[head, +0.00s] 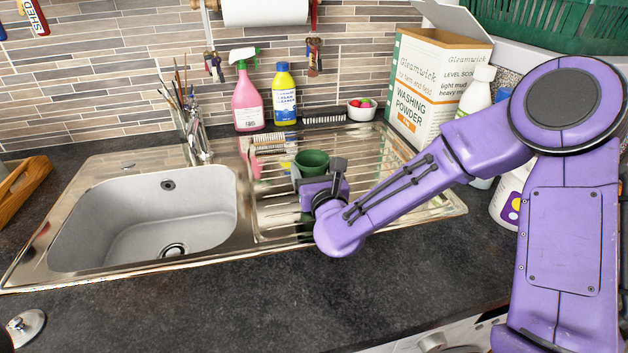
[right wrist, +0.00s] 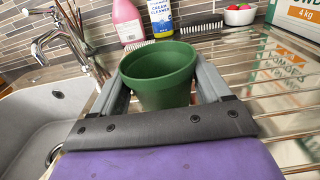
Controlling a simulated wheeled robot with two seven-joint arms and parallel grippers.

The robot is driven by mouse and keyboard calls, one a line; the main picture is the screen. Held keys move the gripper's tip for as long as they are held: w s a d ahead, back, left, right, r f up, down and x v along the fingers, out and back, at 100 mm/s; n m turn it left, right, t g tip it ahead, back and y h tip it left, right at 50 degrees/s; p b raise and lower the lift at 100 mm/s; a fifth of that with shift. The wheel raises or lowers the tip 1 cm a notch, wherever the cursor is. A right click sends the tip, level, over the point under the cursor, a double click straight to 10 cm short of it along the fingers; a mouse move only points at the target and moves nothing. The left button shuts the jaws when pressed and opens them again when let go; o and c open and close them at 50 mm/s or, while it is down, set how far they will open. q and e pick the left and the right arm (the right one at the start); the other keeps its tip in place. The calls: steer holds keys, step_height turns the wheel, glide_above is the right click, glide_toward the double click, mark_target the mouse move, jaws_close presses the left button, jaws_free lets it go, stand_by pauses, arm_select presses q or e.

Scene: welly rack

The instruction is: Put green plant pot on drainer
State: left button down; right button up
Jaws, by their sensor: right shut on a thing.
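The green plant pot (head: 312,160) is upright over the left part of the metal drainer (head: 395,165), with its open rim up. My right gripper (head: 322,178) is shut on it. In the right wrist view the pot (right wrist: 158,85) sits between the two grey fingers of the gripper (right wrist: 160,88). The pot's base is hidden behind the gripper, so I cannot tell whether it touches the drainer's ribs. My left gripper is not in view.
The sink bowl (head: 145,215) lies left of the drainer, with a tap (head: 198,140) behind it. A pink spray bottle (head: 247,100), a yellow cleaner bottle (head: 285,95), a small bowl (head: 361,110) and a washing powder box (head: 435,85) stand behind.

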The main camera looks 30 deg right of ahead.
step_height(320, 180, down, 3)
steer(key=shift+w+d+f, duration=0.1)
steer(key=shift+w+f, duration=0.05)
steer(key=shift+f, duration=0.05)
steer(key=shift+f+b, duration=0.2)
steer(key=shift+b, duration=0.25)
steer(key=o, duration=1)
steer(key=shift+r, duration=0.15)
